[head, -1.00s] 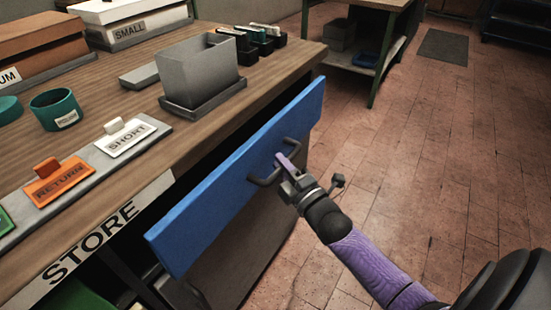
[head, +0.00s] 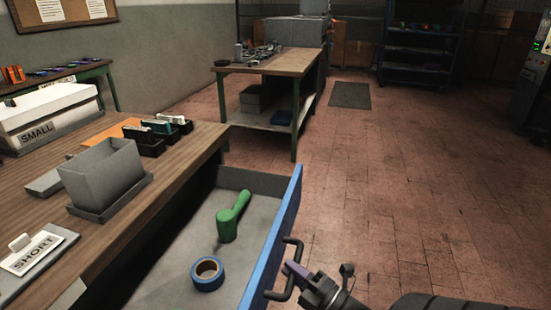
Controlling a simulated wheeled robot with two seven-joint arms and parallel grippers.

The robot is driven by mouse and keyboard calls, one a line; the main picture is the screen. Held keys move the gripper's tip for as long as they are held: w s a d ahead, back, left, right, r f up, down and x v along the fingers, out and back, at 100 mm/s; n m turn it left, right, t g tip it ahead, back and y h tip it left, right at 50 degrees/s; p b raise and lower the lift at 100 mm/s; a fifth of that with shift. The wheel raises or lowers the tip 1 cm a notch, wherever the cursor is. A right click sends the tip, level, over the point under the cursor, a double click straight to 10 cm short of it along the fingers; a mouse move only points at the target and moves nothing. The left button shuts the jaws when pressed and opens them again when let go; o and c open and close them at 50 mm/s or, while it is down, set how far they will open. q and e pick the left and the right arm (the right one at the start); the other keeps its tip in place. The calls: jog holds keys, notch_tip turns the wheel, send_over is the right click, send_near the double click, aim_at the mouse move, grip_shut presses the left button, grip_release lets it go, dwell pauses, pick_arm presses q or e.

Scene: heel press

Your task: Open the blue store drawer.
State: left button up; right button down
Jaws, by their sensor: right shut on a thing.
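The blue store drawer (head: 275,238) stands well out from under the wooden bench at the left. Its grey floor shows, with a green handled tool (head: 232,216) and a roll of blue tape (head: 207,274) lying inside. A dark bar handle (head: 291,270) sits on the drawer's front face. My right gripper (head: 298,275) is at this handle, shut on it, at the lower middle of the view. My left gripper is not in view.
On the bench (head: 130,212) stand a grey open bin (head: 103,178), a white SHORT plate (head: 32,251), small dark holders (head: 150,140) and a box marked SMALL (head: 50,120). A second table (head: 280,68) stands farther back. The brick floor (head: 400,190) to the right is clear.

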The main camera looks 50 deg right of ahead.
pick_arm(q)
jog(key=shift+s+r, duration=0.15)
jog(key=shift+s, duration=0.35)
pick_arm(e)
jog(key=shift+s+d, duration=0.15)
jog(key=shift+s, duration=0.3)
jog(key=c, duration=0.6)
grip_release()
pick_arm(q)
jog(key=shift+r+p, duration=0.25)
jog(key=shift+p, duration=0.1)
pick_arm(e)
jog(key=s, duration=0.3)
jog(key=s+f, duration=0.1)
jog(key=s, duration=0.5)
jog(key=shift+s+f, duration=0.4)
